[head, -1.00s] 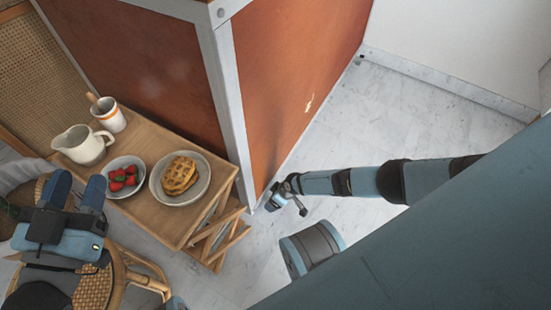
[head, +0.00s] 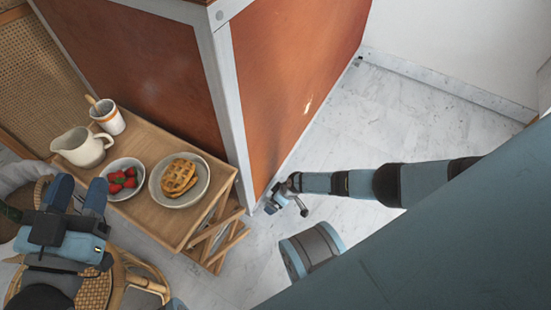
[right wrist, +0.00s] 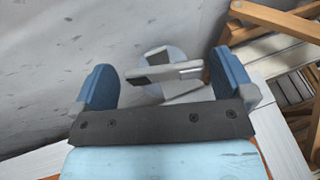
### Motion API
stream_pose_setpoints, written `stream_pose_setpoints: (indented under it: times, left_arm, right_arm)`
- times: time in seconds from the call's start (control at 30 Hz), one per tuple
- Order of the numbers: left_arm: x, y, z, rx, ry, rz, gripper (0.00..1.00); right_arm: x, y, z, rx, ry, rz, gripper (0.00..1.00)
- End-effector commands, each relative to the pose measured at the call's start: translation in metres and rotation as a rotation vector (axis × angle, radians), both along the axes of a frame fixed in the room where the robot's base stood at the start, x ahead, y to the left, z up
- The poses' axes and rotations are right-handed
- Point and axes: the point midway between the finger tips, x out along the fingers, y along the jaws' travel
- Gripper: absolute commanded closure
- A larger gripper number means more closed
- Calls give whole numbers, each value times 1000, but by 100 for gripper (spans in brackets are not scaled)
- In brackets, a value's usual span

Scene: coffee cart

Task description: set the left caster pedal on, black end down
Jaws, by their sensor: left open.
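In the right wrist view a light grey caster pedal (right wrist: 163,74) sticks out in front of a round pale caster wheel (right wrist: 172,57), near the floor. My right gripper (right wrist: 164,66) is open, with a blue finger on each side of the pedal and visible gaps to both. In the head view my right gripper (head: 281,194) is low at the bottom corner of the orange cart (head: 285,75), and the caster there is hidden. My left gripper (head: 78,192) is open and empty over the rattan stool, away from the cart.
A wooden side table (head: 196,222) stands against the cart with a pitcher (head: 82,147), a cup, a strawberry bowl (head: 121,192) and a waffle plate (head: 154,197). A rattan stool (head: 92,290) is below my left gripper. The marble floor (head: 400,115) right of the cart is clear.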

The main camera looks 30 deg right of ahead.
Motion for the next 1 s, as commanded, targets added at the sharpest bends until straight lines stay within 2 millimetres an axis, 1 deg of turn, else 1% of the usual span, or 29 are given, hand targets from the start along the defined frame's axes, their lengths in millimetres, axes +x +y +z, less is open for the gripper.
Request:
stream_pose_setpoints:
  times: [0.17,0.27,0.37,0.43,0.5,0.67,0.8,0.9,1.0]
  left_arm:
    - [0,1,1,6,-1,-2,57]
    - [-1,1,6,1,9,-6,57]
    - [-3,-1,12,-23,54,-12,57]
    - [-11,-7,6,-89,150,-5,57]
    - [-17,-10,5,-127,220,-9,57]
    - [-29,-18,3,-205,354,-13,57]
    - [-31,-18,16,-246,335,-7,57]
    - [-30,-17,25,-264,297,-3,57]
    - [-29,-17,30,-273,276,0,57]
  right_arm:
    - [1,1,2,2,-2,1,0]
    - [0,-1,10,3,-2,1,0]
    - [-3,-7,26,2,-3,0,0]
    - [-7,-13,40,2,-2,1,0]
    - [-10,-20,56,2,-2,1,0]
    - [-18,-35,88,1,-2,0,0]
    - [-24,-45,109,0,-1,1,0]
    - [-27,-50,118,1,0,0,0]
    - [-28,-53,123,0,-1,0,0]
